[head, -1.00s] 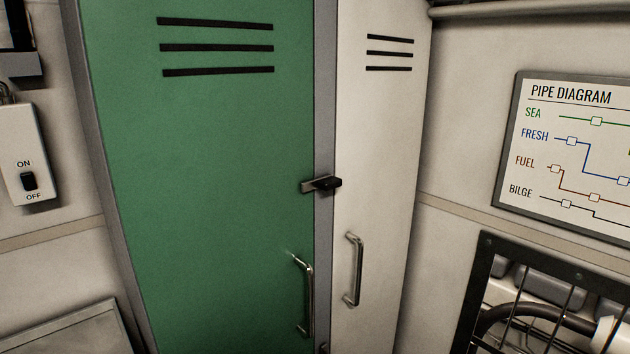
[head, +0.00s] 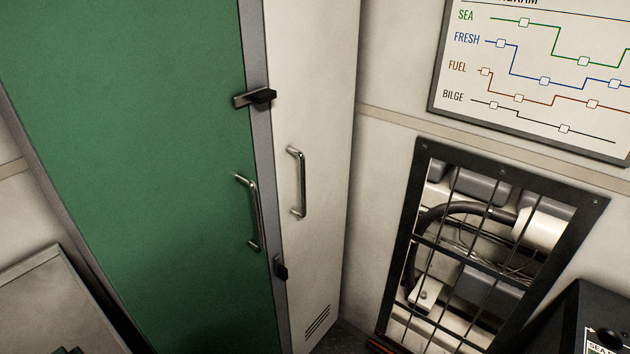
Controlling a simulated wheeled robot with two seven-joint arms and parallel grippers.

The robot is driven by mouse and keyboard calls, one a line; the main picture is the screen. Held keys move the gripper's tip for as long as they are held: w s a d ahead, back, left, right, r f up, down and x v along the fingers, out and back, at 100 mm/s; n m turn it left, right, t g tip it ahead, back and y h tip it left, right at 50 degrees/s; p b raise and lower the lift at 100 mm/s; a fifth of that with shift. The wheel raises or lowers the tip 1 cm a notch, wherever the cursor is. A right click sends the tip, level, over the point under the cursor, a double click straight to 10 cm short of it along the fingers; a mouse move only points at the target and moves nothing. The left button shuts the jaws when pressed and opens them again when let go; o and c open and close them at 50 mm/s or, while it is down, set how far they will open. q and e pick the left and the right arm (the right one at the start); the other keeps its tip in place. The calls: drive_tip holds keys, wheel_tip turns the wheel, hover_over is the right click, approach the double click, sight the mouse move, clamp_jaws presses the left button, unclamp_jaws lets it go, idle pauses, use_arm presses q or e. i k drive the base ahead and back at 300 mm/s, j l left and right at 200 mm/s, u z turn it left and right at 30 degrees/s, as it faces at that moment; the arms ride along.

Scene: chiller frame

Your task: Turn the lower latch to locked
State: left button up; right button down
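The lower latch (head: 281,269) is a small dark knob on the grey strip between the green door (head: 150,150) and the white panel, below the handles. It looks upright, with no bar visibly reaching across onto the green door. The upper latch (head: 262,97) is a black knob with a flat bar that lies sideways across the green door's edge. A metal handle (head: 250,212) is on the green door, left of the lower latch. Neither gripper is in view.
The white locker door (head: 312,110) has its own handle (head: 297,182). To the right are a barred opening (head: 490,250) with pipes behind it, a pipe diagram (head: 545,75) and a black box (head: 590,325) at the lower right. A grey-topped surface (head: 50,305) is at lower left.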

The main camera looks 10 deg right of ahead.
sight(282, 272)
drive_tip(key=k+l+z, duration=0.2)
drive_tip(key=z, duration=0.25)
drive_tip(key=k+l+z, duration=0.15)
drive_tip(key=l+z, duration=0.3)
